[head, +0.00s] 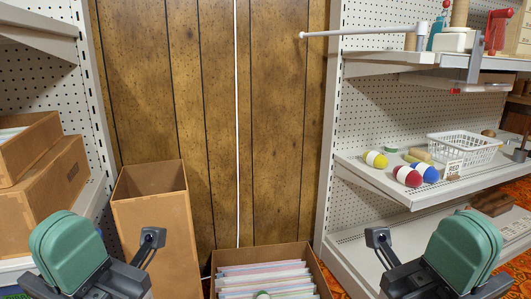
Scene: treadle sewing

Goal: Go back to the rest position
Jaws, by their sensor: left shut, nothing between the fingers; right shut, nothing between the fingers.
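My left gripper (152,238) is at the lower left of the head view, in front of a tall open cardboard box. It is shut and holds nothing. My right gripper (377,238) is at the lower right, in front of the lower part of the right shelf unit. It is also shut and empty. The two grippers are wide apart at about the same height, with both forearms coming up from the bottom edge. Much of each arm is outside the picture.
A tall box (160,225) and a low box of files (262,250) stand before a wood-panelled wall (280,120). The right shelf (405,187) holds several balls and a white basket (463,148). A white rod (350,33) sticks out above. Cardboard boxes (50,185) sit at left.

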